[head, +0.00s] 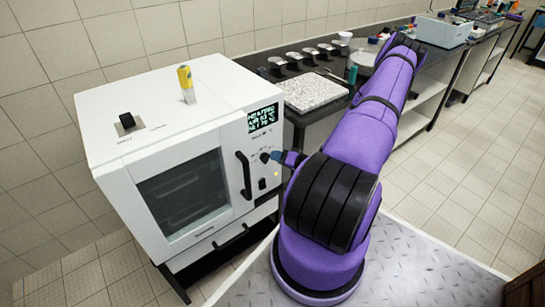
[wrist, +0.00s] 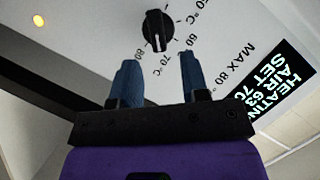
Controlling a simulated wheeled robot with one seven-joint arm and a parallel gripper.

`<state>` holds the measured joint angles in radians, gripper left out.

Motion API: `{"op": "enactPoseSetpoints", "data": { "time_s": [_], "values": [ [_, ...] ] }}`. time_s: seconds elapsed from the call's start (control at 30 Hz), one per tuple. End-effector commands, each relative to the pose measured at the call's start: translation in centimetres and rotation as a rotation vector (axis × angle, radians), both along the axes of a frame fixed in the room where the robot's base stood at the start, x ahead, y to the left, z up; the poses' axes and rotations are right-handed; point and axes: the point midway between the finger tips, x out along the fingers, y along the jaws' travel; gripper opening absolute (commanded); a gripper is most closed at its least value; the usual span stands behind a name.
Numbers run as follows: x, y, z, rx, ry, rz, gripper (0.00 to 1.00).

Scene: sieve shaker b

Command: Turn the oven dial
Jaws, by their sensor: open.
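The white oven (head: 150,140) stands at left in the head view with its door shut. Its black dial (head: 265,157) is on the front panel, right of the door handle. In the wrist view the dial (wrist: 157,31) is ringed by temperature marks, with its white pointer line near the 70 °C mark. My gripper (wrist: 159,60) is open, its two blue fingers apart, with the dial ahead between their lines. No contact with the dial shows. In the head view my gripper (head: 278,157) is close to the dial, its fingers partly hidden by my arm.
The oven display (wrist: 268,88) reads HEATING, AIR 63, SET 70. A black door handle (head: 244,175) is just left of the dial. A cluttered bench (head: 345,88) stands behind my arm.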

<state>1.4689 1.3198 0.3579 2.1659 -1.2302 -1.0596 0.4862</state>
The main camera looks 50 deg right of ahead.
Motion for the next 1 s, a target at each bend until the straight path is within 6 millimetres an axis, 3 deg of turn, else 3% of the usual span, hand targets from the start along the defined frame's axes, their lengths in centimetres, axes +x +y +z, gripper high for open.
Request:
{"op": "enactPoseSetpoints", "data": {
  "time_s": [0.2, 0.4, 1.0],
  "values": [
    [-4.0, -0.4, 1.0, -0.001, 0.000, -0.003, 0.41],
    [-6.1, -0.6, 1.6, 0.000, -0.002, -0.002, 0.41],
    [-6.7, -0.5, 1.7, 0.000, -0.002, -0.001, 0.41]
  ]
}}
